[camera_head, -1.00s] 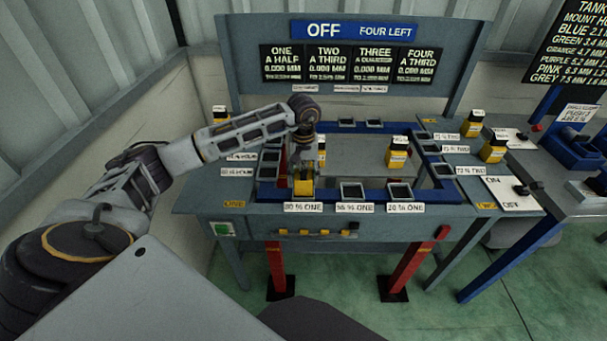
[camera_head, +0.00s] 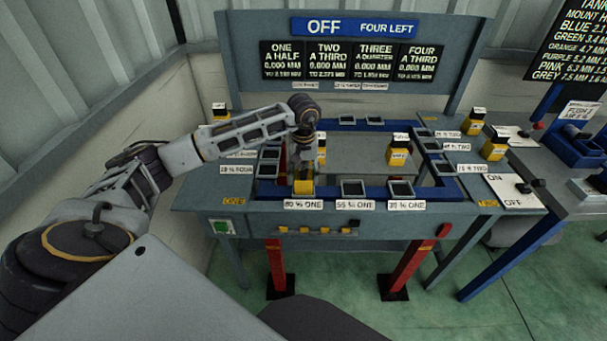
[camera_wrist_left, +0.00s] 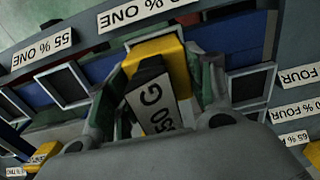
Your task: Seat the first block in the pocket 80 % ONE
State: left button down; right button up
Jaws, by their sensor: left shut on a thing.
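A yellow block (camera_head: 303,187) with a dark top stands upright at the pocket behind the "80 % ONE" label (camera_head: 303,204). My left gripper (camera_head: 305,165) is over it from above, shut on it. In the left wrist view the yellow block (camera_wrist_left: 160,52) with a white label ending in "G" sits between the two fingers. The block and the gripper hide the pocket's inside and most of its rim, so I cannot tell how deep the block sits. My right gripper is not in view.
Empty pockets for 55 % ONE (camera_head: 353,188) and another beside it (camera_head: 400,189) lie to the right. Another yellow block (camera_head: 398,152) stands on the grey middle plate (camera_head: 358,155). More blocks stand at the table's sides. The board reads "OFF" (camera_head: 323,27) and "FOUR LEFT".

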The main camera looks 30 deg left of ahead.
aim_at(304, 164)
pick_arm(q)
jog(key=c, duration=0.6)
grip_release()
jog(key=shift+o, duration=0.5)
jog(key=shift+f, duration=0.15)
jog(key=shift+r, duration=4.1)
jog(key=shift+r, duration=0.15)
